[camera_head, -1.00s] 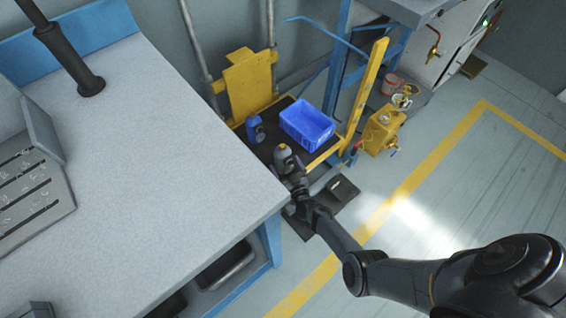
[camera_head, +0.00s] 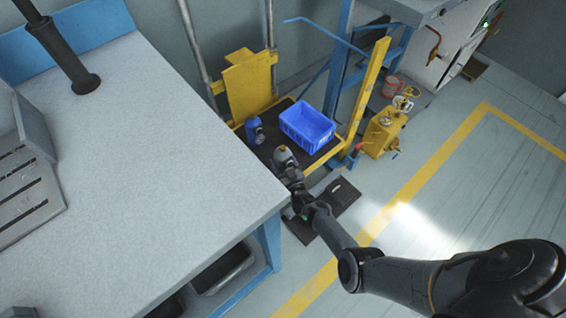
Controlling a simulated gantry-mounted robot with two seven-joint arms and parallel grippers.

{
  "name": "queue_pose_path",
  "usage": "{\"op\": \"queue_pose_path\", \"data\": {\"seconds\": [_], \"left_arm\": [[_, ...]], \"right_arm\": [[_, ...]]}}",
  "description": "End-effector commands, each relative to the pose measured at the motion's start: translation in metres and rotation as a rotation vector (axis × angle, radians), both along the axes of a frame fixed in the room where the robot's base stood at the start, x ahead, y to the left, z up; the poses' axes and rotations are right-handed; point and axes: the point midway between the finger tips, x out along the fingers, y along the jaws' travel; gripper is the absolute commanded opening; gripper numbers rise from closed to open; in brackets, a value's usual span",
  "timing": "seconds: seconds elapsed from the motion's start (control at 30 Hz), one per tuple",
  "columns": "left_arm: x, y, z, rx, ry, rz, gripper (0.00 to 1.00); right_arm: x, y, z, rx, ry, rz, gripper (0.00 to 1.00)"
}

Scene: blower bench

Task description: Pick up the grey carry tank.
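My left gripper is not in view.
A blue bottle-like tank (camera_head: 255,131) and a blue crate (camera_head: 308,126) share the cart deck (camera_head: 267,152). The cart's yellow post (camera_head: 366,95) rises at right. A grey-topped bench (camera_head: 150,150) fills the left. A yellow canister (camera_head: 382,131) stands right of the cart.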

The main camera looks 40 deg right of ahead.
Motion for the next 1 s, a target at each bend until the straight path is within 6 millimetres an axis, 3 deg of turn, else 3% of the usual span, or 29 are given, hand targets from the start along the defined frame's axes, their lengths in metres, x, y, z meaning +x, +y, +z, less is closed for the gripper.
{"op": "queue_pose_path", "data": {"seconds": [0.1, 0.57, 0.87, 1.0], "left_arm": [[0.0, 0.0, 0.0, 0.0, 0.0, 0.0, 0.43], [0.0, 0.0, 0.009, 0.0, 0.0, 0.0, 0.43], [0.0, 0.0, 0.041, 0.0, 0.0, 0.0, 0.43], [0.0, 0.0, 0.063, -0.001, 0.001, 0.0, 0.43]], "right_arm": [[0.001, 0.0, 0.002, -0.001, -0.004, 0.0, 0.21], [0.001, 0.0, 0.011, -0.002, -0.004, 0.0, 0.21], [0.001, 0.0, 0.047, -0.002, -0.005, 0.0, 0.21], [-0.018, -0.017, 0.063, -0.006, -0.001, -0.002, 0.21]]}}
